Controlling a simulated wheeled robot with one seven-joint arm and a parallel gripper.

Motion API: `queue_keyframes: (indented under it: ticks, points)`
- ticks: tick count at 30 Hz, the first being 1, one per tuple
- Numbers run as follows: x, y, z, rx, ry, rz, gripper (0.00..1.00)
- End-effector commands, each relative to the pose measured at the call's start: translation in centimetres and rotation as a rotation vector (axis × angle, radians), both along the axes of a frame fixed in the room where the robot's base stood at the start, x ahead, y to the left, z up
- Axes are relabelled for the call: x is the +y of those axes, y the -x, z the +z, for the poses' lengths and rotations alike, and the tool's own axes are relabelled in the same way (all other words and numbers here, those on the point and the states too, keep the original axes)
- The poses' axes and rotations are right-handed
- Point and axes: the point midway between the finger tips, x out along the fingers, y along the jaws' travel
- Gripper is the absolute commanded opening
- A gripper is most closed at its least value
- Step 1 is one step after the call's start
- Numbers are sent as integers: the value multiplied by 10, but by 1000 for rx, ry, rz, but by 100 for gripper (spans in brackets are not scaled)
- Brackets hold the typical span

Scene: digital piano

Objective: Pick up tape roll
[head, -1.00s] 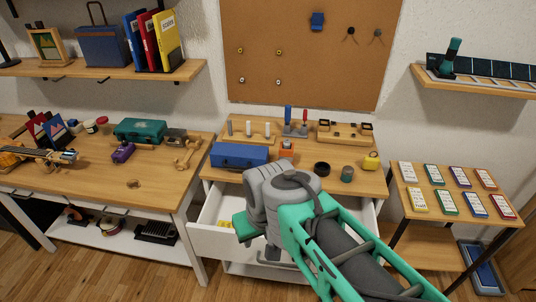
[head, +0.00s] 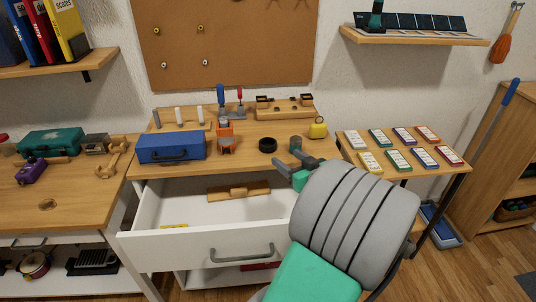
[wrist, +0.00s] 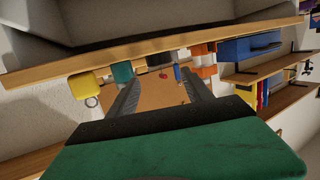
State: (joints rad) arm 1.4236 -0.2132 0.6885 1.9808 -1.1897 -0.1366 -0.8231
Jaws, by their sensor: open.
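The tape roll, a black ring (head: 267,145), lies flat on the wooden desk top, right of the orange object, in the head view. My gripper (head: 291,160) is open at the desk's front edge, right of the roll and nearer the camera, apart from it.
A dark teal cylinder (head: 296,143) stands just behind my gripper, and a yellow object (head: 318,128) is farther right. A blue toolbox (head: 171,147) and an orange object (head: 225,138) stand left of the roll. An open white drawer (head: 205,228) juts out below the desk.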

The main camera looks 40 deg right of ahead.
Motion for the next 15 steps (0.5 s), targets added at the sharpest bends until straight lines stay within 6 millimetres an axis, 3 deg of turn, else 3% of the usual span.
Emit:
queue_keyframes:
  ticks: [6, 15]
  points:
    - [-8, -41, -6, -2, 1, 3, 59]
    - [-18, -81, -11, -1, 1, 1, 59]
